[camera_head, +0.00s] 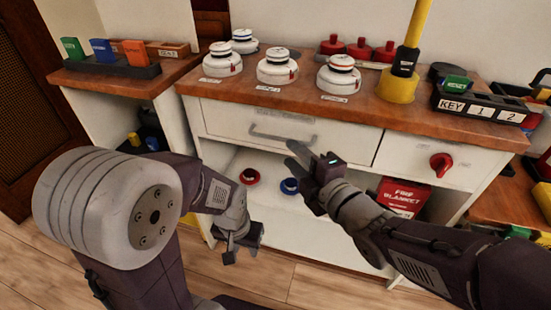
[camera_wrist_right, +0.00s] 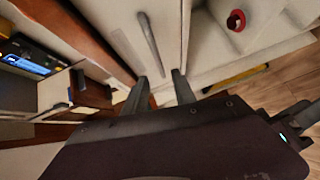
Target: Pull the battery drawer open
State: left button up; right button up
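The wide white drawer (camera_head: 340,140) under the wooden counter looks closed, its front level with the cabinet. I take it for the battery drawer, but its label is too small to read. Its grey bar handle (camera_head: 268,136) shows in front; the handle also shows in the right wrist view (camera_wrist_right: 152,45). My right gripper (camera_head: 293,156) is in front of the drawer, near the handle's right end. In the right wrist view its two fingers (camera_wrist_right: 160,78) are apart with nothing between them, and the handle lies beyond their tips.
Smoke detectors (camera_head: 278,68) and a yellow post base (camera_head: 398,86) stand on the counter. A red knob (camera_head: 441,163) sits on the panel at right. Below the drawer, an open shelf holds red tape (camera_head: 250,177), blue tape (camera_head: 289,186) and a fire blanket box (camera_head: 404,196).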

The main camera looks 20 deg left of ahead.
aim_at(277, 140)
jog(key=b+x, duration=0.2)
jog(key=x, duration=0.7)
jog(key=shift+w, duration=0.15)
grip_shut()
dwell(1.1)
